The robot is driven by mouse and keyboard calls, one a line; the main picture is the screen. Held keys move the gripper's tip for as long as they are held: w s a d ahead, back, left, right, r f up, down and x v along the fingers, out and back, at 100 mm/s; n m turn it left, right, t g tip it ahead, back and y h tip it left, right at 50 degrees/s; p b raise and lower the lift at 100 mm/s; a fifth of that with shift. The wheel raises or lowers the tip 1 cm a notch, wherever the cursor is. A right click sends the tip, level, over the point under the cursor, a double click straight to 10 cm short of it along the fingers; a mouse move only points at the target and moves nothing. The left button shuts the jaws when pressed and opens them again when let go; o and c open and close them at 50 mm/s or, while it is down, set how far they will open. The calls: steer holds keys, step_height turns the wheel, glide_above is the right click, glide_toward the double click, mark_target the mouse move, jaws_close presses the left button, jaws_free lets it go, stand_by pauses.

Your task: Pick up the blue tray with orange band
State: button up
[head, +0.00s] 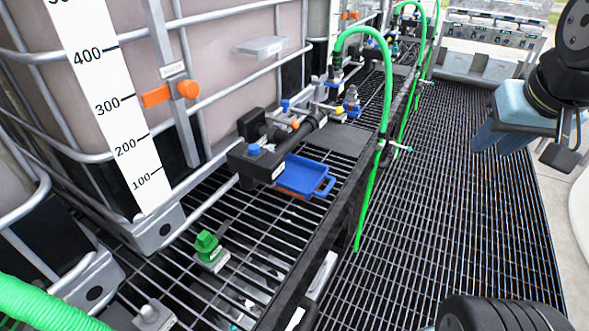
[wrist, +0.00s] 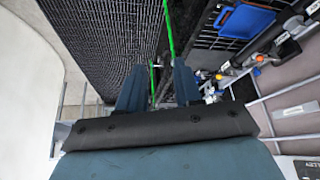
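The blue tray (head: 303,174) with an orange band along its lower front edge sits on the black grating ledge, its loop handle pointing right. It lies just below a black valve and pipe fitting (head: 275,145). The tray also shows in the wrist view (wrist: 245,20), at the top right, with its orange band at the edge. My gripper (head: 483,142) is at the upper right of the head view, well apart from the tray and above the lower grating floor. In the wrist view its two dark blue fingers (wrist: 157,88) stand apart with nothing between them.
A green hose (head: 385,85) arches up and hangs down between the tray and my gripper. Large caged tanks (head: 105,100) line the left side. The grating floor (head: 455,220) at right is clear.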

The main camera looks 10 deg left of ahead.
steer(key=w+f+n+t, duration=0.1)
steer(key=w+f+n, duration=0.1)
steer(key=w, duration=0.6)
steer(key=w+f+n+t, duration=0.1)
steer(key=w+f, duration=0.2)
steer(key=w, duration=0.4)
steer(key=w+a+f+n+t+y, duration=0.15)
steer(key=w+a+f+n, duration=0.25)
steer(key=w+a+f, duration=0.5)
steer(key=s+a+f+n+g+y, duration=0.2)
steer(key=a+f+n+g+y, duration=0.4)
steer(key=a+f+y, duration=0.85)
steer(key=w+a+f+h, duration=0.1)
steer(key=a+f, duration=0.2)
steer(key=a, duration=0.1)
steer(key=w+a+f+t+h, duration=0.1)
steer(key=a+f, duration=0.2)
steer(key=a, duration=0.2)
steer(key=w+a+f+n+h, duration=0.1)
steer(key=a+f+h, duration=0.1)
steer(key=a, duration=0.3)
steer(key=shift+w+f, duration=0.4)
steer(key=shift+f, duration=0.35)
